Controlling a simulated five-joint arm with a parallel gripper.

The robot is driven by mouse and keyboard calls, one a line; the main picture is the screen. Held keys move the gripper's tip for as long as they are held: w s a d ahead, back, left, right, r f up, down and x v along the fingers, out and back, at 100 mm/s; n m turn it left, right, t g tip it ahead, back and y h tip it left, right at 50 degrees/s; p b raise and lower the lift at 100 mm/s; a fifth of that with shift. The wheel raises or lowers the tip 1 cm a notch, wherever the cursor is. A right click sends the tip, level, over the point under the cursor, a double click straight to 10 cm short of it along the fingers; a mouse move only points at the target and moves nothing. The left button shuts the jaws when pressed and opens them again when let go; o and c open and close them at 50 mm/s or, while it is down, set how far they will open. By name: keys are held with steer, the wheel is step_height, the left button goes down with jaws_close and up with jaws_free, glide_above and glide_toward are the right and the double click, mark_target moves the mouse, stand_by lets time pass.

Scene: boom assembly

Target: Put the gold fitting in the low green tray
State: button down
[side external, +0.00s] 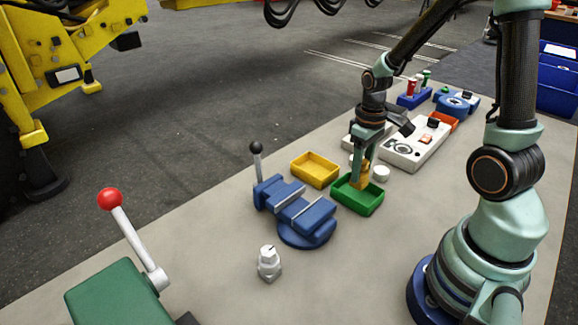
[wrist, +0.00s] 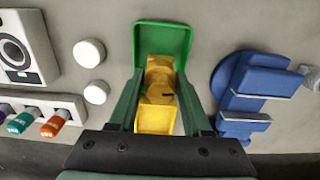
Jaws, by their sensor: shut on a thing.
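The gold fitting (wrist: 160,82) is a stepped, faceted piece between the two fingers of my gripper (wrist: 160,100). My gripper is shut on it. In the side external view my gripper (side external: 361,178) points down at the low green tray (side external: 370,207), and the gold fitting (side external: 364,172) shows between its fingers over the tray. In the wrist view the green tray (wrist: 163,28) lies behind the fitting, its near part hidden. I cannot tell whether the fitting touches the tray floor.
A yellow tray (side external: 315,170) sits beside the green one, with a blue vise (side external: 296,210) near both. White round pieces (side external: 381,173) and a white panel (side external: 415,148) lie on the other side. A silver fitting (side external: 269,264) stands in front, with bare table around it.

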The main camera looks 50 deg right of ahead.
steer(key=shift+f, duration=0.3)
stand_by(0.4)
steer(key=shift+f, duration=0.35)
steer(key=shift+f, duration=0.95)
steer(key=shift+c, duration=1.3)
jaws_free()
steer(key=shift+r, duration=4.55)
